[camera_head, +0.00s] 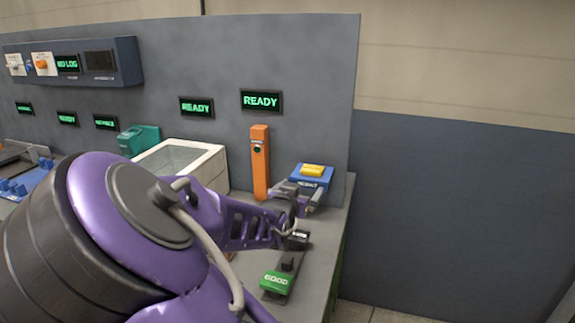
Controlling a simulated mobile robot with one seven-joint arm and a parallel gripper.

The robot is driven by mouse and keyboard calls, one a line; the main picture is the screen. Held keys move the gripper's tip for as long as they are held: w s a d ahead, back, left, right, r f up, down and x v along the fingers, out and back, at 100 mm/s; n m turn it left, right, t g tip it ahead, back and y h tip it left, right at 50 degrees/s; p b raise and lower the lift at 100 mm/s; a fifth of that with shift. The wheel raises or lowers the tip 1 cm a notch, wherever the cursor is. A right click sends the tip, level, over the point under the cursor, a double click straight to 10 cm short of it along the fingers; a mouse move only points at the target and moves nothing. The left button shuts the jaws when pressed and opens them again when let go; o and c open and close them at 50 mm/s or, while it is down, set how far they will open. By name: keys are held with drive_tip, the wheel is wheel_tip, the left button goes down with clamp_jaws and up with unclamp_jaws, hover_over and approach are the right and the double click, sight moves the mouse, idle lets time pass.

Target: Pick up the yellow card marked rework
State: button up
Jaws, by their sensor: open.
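No yellow card with a readable rework mark shows. The only yellow thing is a small yellow block (313,170) on top of a blue unit (311,181) at the bench's right end; I cannot tell whether it is a card. A green card marked GOOD (274,282) sits near the front of the bench, in a dark holder. A black piece with a white label (297,239) is behind it, beside my purple arm. My gripper (298,205) is open, low over the bench just in front of the blue unit; its fingertips are small and partly hidden by my arm.
An orange post (260,165) stands left of the blue unit. A white open-topped bin (180,161) and a teal device (138,139) are farther left. A grey panel with READY displays (262,101) rises behind. My arm hides much of the bench's front left.

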drive_tip(key=b, duration=0.1)
approach(312, 170)
drive_tip(key=x, duration=0.3)
drive_tip(key=shift+n, duration=0.4)
drive_tip(key=shift+x, duration=2.95)
drive_tip(key=shift+a, duration=0.1)
